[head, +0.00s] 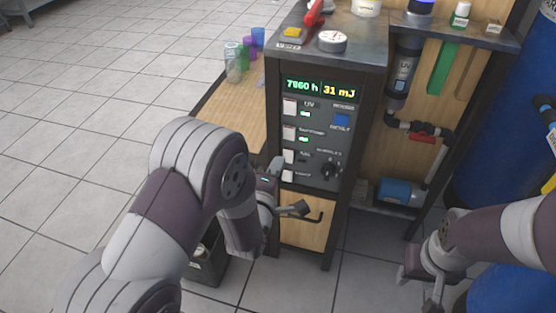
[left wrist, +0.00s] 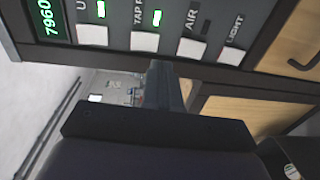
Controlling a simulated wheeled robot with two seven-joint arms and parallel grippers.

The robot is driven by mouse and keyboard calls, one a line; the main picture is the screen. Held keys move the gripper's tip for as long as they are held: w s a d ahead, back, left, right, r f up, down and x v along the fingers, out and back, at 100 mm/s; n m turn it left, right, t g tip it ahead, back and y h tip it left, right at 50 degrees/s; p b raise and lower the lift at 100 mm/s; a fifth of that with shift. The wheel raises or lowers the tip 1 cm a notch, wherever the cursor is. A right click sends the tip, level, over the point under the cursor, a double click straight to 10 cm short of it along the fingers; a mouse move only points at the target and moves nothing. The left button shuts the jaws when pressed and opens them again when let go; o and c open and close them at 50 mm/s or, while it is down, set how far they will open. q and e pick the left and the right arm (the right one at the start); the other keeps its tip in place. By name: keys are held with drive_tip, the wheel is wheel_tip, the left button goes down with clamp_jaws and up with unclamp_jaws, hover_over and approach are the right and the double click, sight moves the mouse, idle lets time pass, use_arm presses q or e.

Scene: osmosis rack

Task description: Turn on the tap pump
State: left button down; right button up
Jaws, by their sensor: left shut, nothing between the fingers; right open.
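The control panel (head: 319,150) has a column of white switches. The tap pump switch (head: 289,132) is second from the top, with a green light lit beside it. In the left wrist view the panel appears turned sideways, and the switch labelled TAP P (left wrist: 144,42) has its green light on. My left gripper (head: 276,166) is shut and empty, close to the lower switches. In the left wrist view its tip (left wrist: 160,70) is near the panel edge by the tap pump and AIR switches; contact cannot be told. My right gripper (head: 423,288) is open and empty at the lower right.
The UV switch (head: 289,106) also has a lit green light. The AIR switch (left wrist: 192,48) and LIGHT switch (left wrist: 231,55) show no lit light. A drawer handle (head: 314,218) sticks out below the panel. A blue pump (head: 398,192) and blue tanks (head: 505,120) stand right.

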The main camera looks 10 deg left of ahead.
use_arm(q)
drive_tip(key=s+f, duration=0.1)
drive_tip(key=s, duration=0.5)
drive_tip(key=shift+s+a+f+p, duration=0.15)
drive_tip(key=shift+s+p, duration=0.2)
drive_tip(key=shift+p, duration=0.05)
